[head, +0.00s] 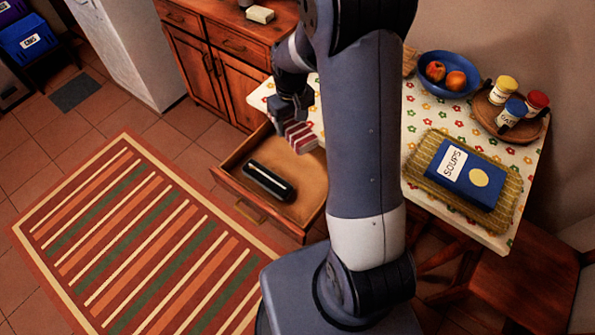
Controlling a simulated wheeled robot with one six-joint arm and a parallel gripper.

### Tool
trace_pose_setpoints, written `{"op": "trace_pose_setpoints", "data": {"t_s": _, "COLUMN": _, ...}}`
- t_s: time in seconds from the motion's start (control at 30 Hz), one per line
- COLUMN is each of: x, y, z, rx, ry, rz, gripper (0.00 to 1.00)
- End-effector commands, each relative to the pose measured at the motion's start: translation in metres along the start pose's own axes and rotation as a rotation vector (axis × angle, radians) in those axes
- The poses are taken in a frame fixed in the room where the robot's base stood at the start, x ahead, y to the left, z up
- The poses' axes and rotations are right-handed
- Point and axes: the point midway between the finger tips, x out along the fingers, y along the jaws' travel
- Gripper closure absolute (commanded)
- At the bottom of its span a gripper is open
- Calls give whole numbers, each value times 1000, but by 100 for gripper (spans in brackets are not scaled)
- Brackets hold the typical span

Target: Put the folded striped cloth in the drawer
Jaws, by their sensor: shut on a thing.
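The folded striped cloth (300,137), red and white, hangs from my gripper (291,118). My gripper is shut on it and points downward. In the head view the cloth appears over the back part of the open drawer (224,182); its exact height above the drawer floor I cannot tell. The drawer is wooden, pulled out from under the table. A dark cylindrical object (268,182) with a pale stripe lies inside it, in front of the cloth. My arm hides the drawer's right side and part of the table.
The table (418,111) with a flowered cover holds a blue bowl (435,63) of fruit, a round tray (487,115) with jars, and a blue soups book (465,177) on a woven mat (413,180). A chair (520,262) stands at right. A striped rug (140,240) lies left of the drawer.

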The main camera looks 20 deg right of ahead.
Motion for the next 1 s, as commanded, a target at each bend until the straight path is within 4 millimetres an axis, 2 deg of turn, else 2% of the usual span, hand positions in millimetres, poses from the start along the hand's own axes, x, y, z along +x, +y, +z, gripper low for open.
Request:
{"op": "trace_pose_setpoints", "data": {"t_s": 0.03, "x": 21, "y": 0, "z": -1, "rx": -25, "ry": 2, "rz": 1, "gripper": 68}}
{"op": "trace_pose_setpoints", "data": {"t_s": 0.4, "x": 78, "y": 1, "z": -5, "rx": -219, "ry": 2, "rz": 1, "gripper": 68}}
{"op": "trace_pose_setpoints", "data": {"t_s": 0.6, "x": 99, "y": 2, "z": -5, "rx": -305, "ry": 2, "rz": 1, "gripper": 68}}
{"op": "trace_pose_setpoints", "data": {"t_s": 0.87, "x": 110, "y": 1, "z": -5, "rx": -355, "ry": -1, "rz": 0, "gripper": 68}}
{"op": "trace_pose_setpoints", "data": {"t_s": 1.0, "x": 134, "y": 1, "z": -5, "rx": -358, "ry": -4, "rz": -2, "gripper": 68}}
